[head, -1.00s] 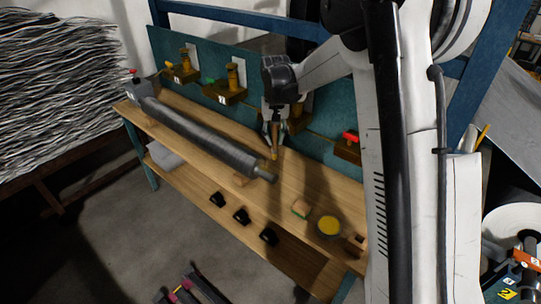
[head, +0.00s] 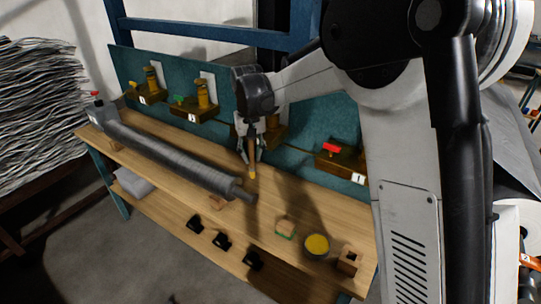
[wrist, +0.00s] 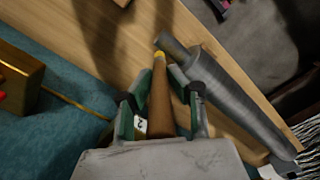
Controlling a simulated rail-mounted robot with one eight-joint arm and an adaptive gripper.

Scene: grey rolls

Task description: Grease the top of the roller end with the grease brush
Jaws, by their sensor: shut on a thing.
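The grey roller (head: 175,155) lies along the wooden bench, with its narrower end journal (head: 245,192) toward the right. My gripper (head: 252,158) is shut on the grease brush (head: 252,165), whose wooden handle points down and carries yellow grease at its tip. The brush tip is close to the roller end in the head view; I cannot tell whether they touch. In the wrist view the brush (wrist: 160,95) sits between the fingers of my gripper (wrist: 160,98), its yellow tip beside the roller end (wrist: 172,44). The yellow grease tin (head: 317,245) stands open at the bench's right.
A green-edged wooden block (head: 285,228) and a wooden holder (head: 348,261) stand near the tin. Brass valve blocks (head: 194,105) line the teal back panel (head: 128,75). Black items (head: 221,240) rest on the lower shelf. The bench between roller and tin is partly clear.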

